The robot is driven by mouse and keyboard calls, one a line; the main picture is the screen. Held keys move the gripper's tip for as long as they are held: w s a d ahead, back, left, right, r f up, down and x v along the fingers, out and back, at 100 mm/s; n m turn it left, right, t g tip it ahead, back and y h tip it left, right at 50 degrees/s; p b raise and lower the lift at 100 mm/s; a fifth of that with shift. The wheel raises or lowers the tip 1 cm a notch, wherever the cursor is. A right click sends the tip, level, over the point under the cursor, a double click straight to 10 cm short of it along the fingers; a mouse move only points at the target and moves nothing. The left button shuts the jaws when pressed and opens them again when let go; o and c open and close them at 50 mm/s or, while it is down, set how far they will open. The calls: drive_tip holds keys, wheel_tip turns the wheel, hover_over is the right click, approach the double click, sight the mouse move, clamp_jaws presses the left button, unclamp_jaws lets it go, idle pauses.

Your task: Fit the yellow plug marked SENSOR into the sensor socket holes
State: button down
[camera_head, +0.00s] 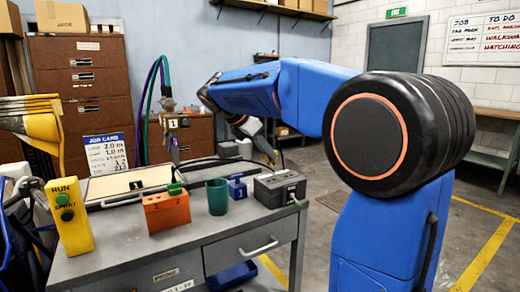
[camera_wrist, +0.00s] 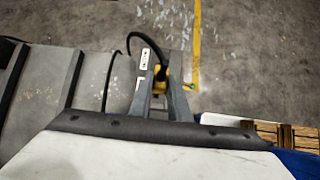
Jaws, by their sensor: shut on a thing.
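My gripper (camera_wrist: 161,88) is shut on the yellow plug (camera_wrist: 160,74) in the wrist view, with a finger on each side. A black cable loops from the plug to the left. The SENSOR marking cannot be read. A small pale plate with dark holes (camera_wrist: 145,60) lies just left of the plug; it may be the sensor socket, but no label is legible. In the head view my gripper (camera_head: 270,155) points down above a dark grey box (camera_head: 280,190) at the bench's right end. The plug is too small to make out there.
A hose stand marked 1 (camera_head: 173,124) rises behind. Open floor lies right of the bench.

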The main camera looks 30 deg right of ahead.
sight(266, 161)
wheel_tip(266, 161, down, 2)
drive_tip(key=shift+d+f, duration=0.1)
drive_tip(key=shift+d, duration=0.05)
drive_tip(key=shift+f, duration=0.9)
drive_tip(key=shift+f, duration=1.5)
idle(1.6)
drive_tip(key=c, duration=1.6)
unclamp_jaws()
drive_tip(key=shift+o, duration=0.7)
drive_tip(key=shift+o, duration=1)
